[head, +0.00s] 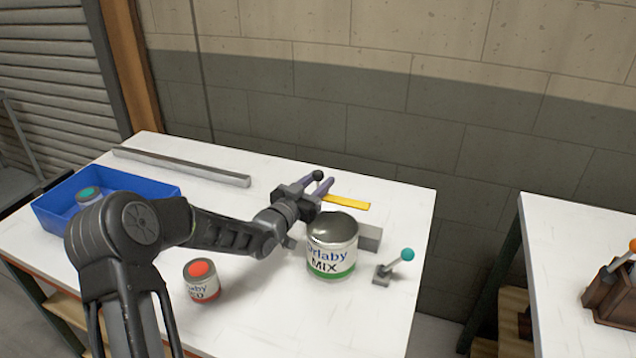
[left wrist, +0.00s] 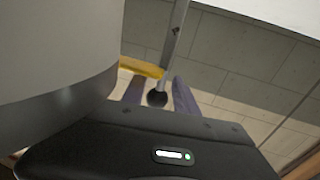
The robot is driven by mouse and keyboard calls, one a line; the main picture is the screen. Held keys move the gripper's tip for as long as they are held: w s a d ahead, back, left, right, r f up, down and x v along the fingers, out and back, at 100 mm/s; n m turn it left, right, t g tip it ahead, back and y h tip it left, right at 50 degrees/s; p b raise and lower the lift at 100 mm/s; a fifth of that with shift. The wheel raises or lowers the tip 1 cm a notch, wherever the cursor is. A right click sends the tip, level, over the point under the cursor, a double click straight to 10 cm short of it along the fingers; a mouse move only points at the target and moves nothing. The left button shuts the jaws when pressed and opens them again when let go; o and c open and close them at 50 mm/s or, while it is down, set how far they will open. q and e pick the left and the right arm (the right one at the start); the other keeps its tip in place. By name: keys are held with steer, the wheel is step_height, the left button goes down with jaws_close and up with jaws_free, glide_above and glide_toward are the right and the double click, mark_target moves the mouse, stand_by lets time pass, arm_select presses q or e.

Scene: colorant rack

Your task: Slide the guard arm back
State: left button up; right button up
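The guard arm (head: 347,202) is a flat yellow bar at the back of the white table, behind the large MIX can (head: 331,258). A black knob (head: 317,175) shows at its left end. In the left wrist view the yellow bar (left wrist: 140,68) and the black knob (left wrist: 157,98) lie just ahead of my palm. My left gripper (head: 317,186) is open, with one finger on each side of the knob. I cannot tell whether a finger touches it. The can hides part of the area below the bar. My right gripper is not in view.
A small red-topped can (head: 201,282) stands at the front. A blue crate (head: 150,186) holds a teal-topped can (head: 89,195). A grey rail (head: 180,165) lies at the back left. A teal-knobbed lever (head: 395,266) stands right of the MIX can. Another table (head: 560,250) is at right.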

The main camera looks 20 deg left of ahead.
arm_select(q)
steer(key=s+a+b, duration=0.1)
steer(key=s, duration=0.6)
steer(key=shift+s, duration=0.35)
steer(key=shift+f, duration=0.1)
